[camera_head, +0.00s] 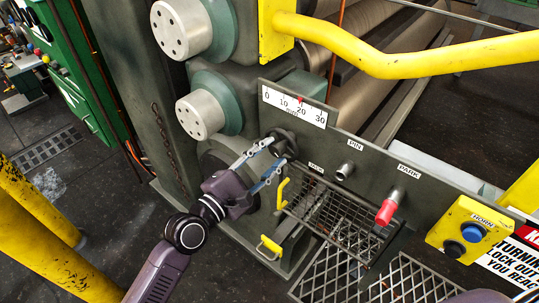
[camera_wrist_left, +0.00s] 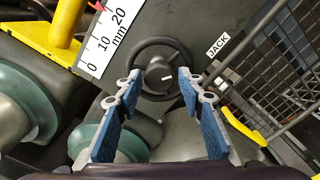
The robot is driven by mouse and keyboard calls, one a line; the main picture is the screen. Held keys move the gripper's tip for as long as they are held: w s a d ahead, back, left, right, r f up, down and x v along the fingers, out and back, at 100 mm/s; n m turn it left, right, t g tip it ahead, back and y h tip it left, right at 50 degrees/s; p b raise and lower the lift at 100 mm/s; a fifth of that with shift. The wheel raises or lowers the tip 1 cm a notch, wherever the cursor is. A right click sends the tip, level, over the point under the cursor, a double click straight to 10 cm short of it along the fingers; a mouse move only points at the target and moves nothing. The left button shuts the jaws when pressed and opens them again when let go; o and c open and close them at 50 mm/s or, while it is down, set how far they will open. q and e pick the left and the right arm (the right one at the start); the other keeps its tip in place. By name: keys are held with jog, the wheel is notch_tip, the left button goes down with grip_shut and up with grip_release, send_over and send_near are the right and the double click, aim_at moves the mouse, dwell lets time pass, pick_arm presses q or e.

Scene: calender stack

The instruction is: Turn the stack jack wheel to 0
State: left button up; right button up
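The jack wheel (camera_head: 286,139) is a small dark handwheel on the grey panel, below the mm scale (camera_head: 293,106). In the left wrist view the wheel (camera_wrist_left: 160,41) faces me, with a pale mark on its hub. The scale runs 0 to 30, and its red pointer (camera_head: 300,99) stands close to 20. My left gripper (camera_head: 276,153) is open at the wheel. In the left wrist view its blue-padded fingers (camera_wrist_left: 161,77) lie on either side of the hub, overlapping the rim; I cannot tell whether they touch it. My right gripper is out of view.
A PIN knob (camera_head: 345,170) and red PARK handle (camera_head: 387,211) sit right of the wheel. A mesh guard with a yellow handle (camera_head: 282,193) is just below. A yellow rail (camera_head: 400,65) crosses above. A yellow horn box (camera_head: 468,229) is at the right.

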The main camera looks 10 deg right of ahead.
pick_arm(q)
jog(key=shift+o, duration=0.8)
jog(key=v, duration=1.2)
